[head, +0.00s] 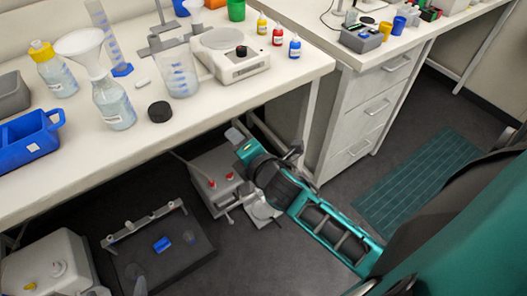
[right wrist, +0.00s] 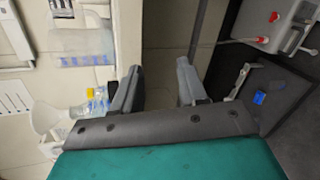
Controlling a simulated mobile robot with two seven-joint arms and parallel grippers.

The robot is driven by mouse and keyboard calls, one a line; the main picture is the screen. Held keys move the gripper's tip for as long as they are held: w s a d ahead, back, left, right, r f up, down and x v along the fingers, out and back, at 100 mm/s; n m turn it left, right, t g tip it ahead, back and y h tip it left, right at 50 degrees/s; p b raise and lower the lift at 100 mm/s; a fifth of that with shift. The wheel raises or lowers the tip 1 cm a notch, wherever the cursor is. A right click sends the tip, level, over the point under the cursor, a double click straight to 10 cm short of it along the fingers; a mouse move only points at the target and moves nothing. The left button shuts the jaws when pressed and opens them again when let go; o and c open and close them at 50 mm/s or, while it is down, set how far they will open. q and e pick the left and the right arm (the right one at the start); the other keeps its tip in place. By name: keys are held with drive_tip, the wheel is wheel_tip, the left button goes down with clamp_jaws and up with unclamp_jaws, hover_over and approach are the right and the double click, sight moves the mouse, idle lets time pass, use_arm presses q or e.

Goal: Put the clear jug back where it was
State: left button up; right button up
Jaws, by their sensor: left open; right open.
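The clear jug (head: 181,80) stands upright on the white bench, beside the balance (head: 233,55) and behind the black round lid (head: 159,111). It also shows sideways at the upper left of the right wrist view (right wrist: 82,48). My right gripper (head: 265,143) is open and empty, off the front edge of the bench and lower right of the jug. Its two grey fingers (right wrist: 158,85) stand apart with only floor showing between them. The jug is clear of my right gripper. My left gripper is not in view.
A bottle with a funnel (head: 113,100), a yellow-capped bottle (head: 53,70) and a blue tray (head: 30,138) stand left of the jug. A grey stand (head: 168,44) is just behind it. Below the bench are a grey box device (head: 213,170) and a dark platform (head: 190,243).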

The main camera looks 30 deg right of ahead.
drive_tip(key=s+a+f+m+g+y, duration=0.1)
drive_tip(key=s+f+m, duration=0.3)
drive_tip(key=s+m, duration=0.3)
drive_tip(key=s+a+f+m+g+y, duration=0.1)
drive_tip(key=s+f+m, duration=0.4)
drive_tip(key=m, duration=0.6)
drive_tip(key=shift+s+f+m+g, duration=0.25)
drive_tip(key=shift+s+m+g, duration=0.15)
drive_tip(key=shift+s+g, duration=0.6)
